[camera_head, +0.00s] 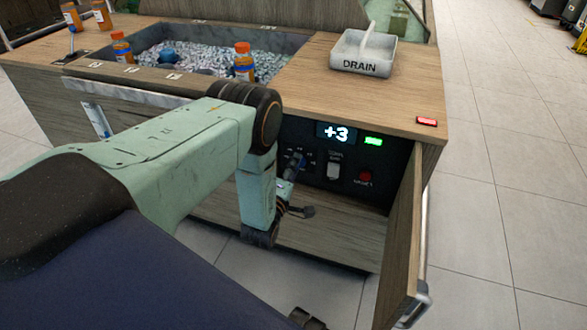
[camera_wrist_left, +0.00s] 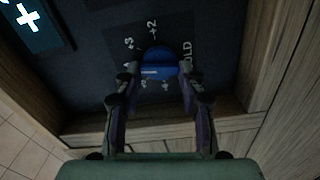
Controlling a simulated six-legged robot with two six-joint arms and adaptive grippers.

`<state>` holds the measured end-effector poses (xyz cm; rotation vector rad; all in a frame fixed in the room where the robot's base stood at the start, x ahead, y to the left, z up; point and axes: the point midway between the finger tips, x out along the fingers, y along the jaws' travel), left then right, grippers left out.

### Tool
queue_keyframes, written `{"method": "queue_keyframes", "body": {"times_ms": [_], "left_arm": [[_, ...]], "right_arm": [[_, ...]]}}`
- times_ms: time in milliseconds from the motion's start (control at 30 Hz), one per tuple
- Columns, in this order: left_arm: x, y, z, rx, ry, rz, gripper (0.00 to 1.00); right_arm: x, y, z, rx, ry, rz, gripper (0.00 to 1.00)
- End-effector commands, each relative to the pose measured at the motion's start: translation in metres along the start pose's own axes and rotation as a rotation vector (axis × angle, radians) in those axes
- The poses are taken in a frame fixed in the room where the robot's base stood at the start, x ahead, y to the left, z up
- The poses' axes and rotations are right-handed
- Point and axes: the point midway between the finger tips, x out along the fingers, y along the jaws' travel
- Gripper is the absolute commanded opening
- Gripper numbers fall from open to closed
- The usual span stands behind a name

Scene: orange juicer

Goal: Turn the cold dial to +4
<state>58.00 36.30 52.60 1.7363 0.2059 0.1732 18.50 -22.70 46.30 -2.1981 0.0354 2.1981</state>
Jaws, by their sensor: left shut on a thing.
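The blue cold dial (camera_wrist_left: 159,56) sits on a dark panel with printed marks including +3 and +2 around it. The small display (camera_head: 336,132) on the panel reads +3. Only part of the display (camera_wrist_left: 28,18) shows in the left wrist view.
Beside the dial are a white switch (camera_head: 334,168), a red button (camera_head: 366,176) and a lit green lamp (camera_head: 373,141). An open wooden door (camera_head: 405,240) stands to the right. Above are a DRAIN tray (camera_head: 362,52) and an ice bin (camera_head: 205,58) with bottles.

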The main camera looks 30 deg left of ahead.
Motion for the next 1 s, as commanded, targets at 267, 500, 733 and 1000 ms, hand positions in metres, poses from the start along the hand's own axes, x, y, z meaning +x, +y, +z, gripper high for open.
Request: {"method": "queue_keyframes", "body": {"times_ms": [267, 500, 733, 1000], "left_arm": [[-0.0008, -0.0016, 0.0012, -0.127, -0.003, -0.003, 0.08], [-0.0008, -0.0016, 0.0013, -0.17, -0.004, -0.003, 0.08], [-0.0008, -0.0015, 0.0014, -0.176, -0.004, -0.003, 0.08], [-0.0008, -0.0015, 0.0014, -0.175, -0.004, -0.003, 0.46]], "right_arm": [[0.0023, 0.0, 0.0, 0.0, 0.0, 0.0, 0.0], [0.0028, 0.0, 0.0, 0.0, 0.0, 0.0, 0.0], [0.0028, 0.0, 0.0, 0.0, 0.0, 0.0, 0.0], [0.0028, 0.0, 0.0, 0.0, 0.0, 0.0, 0.0]]}}
